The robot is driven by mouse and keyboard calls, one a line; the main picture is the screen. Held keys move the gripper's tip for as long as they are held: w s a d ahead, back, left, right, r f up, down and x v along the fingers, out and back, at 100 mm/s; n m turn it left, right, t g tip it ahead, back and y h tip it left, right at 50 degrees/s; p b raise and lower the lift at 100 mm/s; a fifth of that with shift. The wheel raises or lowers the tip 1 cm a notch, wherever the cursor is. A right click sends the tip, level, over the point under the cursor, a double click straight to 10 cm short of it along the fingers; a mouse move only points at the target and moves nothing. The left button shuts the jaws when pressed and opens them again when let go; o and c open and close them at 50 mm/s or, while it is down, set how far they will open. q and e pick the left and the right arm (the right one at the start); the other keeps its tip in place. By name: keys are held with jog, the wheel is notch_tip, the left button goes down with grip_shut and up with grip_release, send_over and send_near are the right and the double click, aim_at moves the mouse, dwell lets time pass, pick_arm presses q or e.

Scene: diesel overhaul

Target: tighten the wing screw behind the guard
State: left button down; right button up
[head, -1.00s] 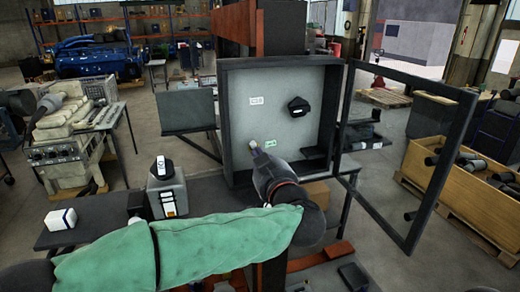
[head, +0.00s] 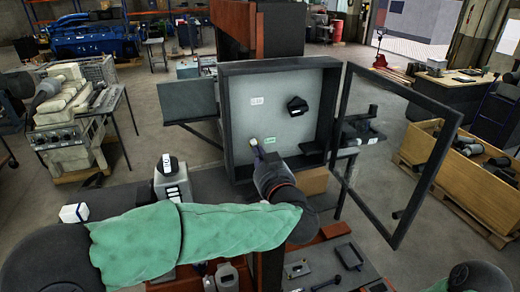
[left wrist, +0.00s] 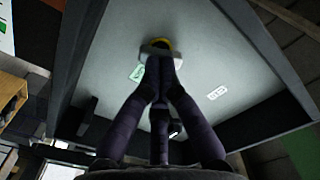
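A grey open-fronted box (head: 225,130) stands upright with its pale back panel facing me. Its framed guard (head: 441,148) is swung out to the right. My left gripper (head: 256,148) reaches in to the lower left of the panel, beside a small green label (head: 270,140). A black knob (head: 297,106) sits higher on the panel. My right gripper is out of view.
Tools (head: 325,284) lie on a dark surface below. A wooden crate (head: 470,190) stands beyond the guard. A side plate (head: 187,100) flanks the box.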

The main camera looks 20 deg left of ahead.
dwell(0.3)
pick_arm(q)
jog(key=m, duration=0.3)
jog(key=shift+m, duration=1)
jog(key=shift+m, duration=1.2)
jog(key=shift+w+m, duration=0.1)
jog(key=shift+m, duration=1.1)
jog(key=m, duration=0.4)
jog(key=shift+m, duration=0.4)
